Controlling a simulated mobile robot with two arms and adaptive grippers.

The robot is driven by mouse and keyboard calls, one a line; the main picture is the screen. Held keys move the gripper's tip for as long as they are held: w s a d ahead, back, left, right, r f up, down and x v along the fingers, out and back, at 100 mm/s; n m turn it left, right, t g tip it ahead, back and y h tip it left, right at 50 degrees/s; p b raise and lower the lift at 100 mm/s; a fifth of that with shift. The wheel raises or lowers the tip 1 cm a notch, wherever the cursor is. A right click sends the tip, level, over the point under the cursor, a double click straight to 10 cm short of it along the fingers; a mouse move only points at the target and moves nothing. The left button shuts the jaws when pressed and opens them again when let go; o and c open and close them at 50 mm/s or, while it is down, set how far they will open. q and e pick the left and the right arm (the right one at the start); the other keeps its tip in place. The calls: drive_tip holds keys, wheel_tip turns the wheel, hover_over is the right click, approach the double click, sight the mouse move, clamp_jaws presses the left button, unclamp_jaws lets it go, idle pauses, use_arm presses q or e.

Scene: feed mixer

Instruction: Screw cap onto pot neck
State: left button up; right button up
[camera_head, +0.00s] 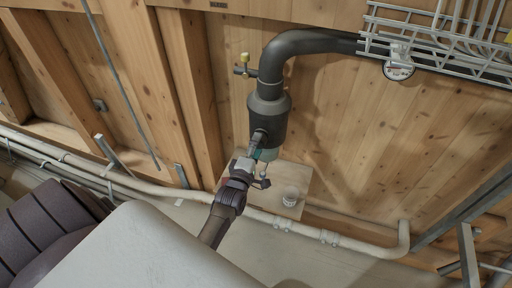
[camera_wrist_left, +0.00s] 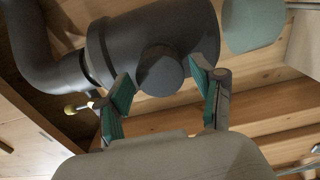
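The dark grey pot (camera_head: 268,106) hangs on the wall below a bent black pipe. In the left wrist view the pot (camera_wrist_left: 150,30) fills the upper middle. A short round dark stub (camera_wrist_left: 160,72) stands out from its side, with a flat, smooth end facing my camera; I cannot tell whether this is the cap on the neck. My left gripper (camera_wrist_left: 161,82) is open, its teal-padded fingers on either side of the stub, seemingly with small gaps. In the head view the left gripper (camera_head: 257,150) is at the pot's lower front. My right gripper is not in view.
A teal translucent cylinder (camera_wrist_left: 252,22) hangs at the pot's bottom end. A yellow-handled valve (camera_head: 245,68) sticks out left of the pipe. A beige pipe (camera_head: 330,237) runs low along the wall.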

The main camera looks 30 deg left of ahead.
use_arm(q)
drive_tip(key=shift+o, duration=0.4)
drive_tip(key=v, duration=1.2)
drive_tip(key=shift+d, duration=0.1)
